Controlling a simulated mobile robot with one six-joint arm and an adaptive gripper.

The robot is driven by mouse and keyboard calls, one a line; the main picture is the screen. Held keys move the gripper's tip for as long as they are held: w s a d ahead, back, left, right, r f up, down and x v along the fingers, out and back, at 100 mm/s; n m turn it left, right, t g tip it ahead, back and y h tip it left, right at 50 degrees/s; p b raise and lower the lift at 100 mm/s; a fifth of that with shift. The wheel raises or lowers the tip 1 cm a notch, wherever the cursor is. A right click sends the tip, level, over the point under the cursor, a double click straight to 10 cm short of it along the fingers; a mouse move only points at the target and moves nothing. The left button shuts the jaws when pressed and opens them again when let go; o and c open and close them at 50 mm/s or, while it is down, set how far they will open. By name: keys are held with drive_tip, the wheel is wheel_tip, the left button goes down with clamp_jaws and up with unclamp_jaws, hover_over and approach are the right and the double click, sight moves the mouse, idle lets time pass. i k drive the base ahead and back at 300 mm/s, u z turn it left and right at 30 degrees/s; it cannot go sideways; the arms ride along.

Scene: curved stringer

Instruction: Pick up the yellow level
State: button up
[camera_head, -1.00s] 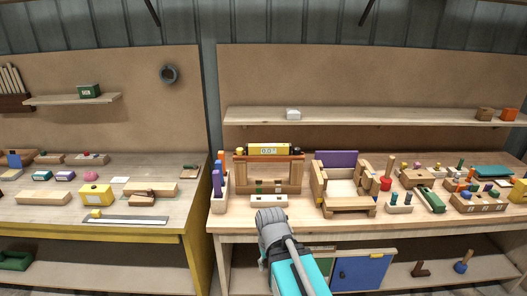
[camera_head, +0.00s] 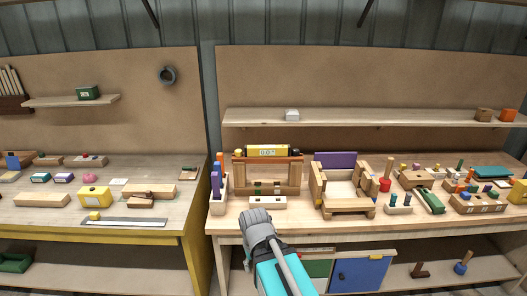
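The yellow level (camera_head: 267,150), with a small display reading near its middle, lies flat across the top of a wooden arch-like stand (camera_head: 267,175) on the right workbench. My gripper (camera_head: 257,217) is in front of the bench's front edge, below and slightly left of the level, and apart from it. Its grey back faces the camera, so its fingertips are hidden. I cannot tell whether it is open or shut, and no held thing shows.
A white-topped wooden block (camera_head: 267,202) sits in front of the stand. A holder with purple pieces (camera_head: 217,185) stands close on the left. A wooden chair-like frame (camera_head: 345,190) stands to the right. A shelf (camera_head: 370,117) runs above the bench.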

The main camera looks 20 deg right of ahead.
sight(251, 150)
drive_tip(key=i, duration=0.95)
drive_tip(key=z, duration=0.05)
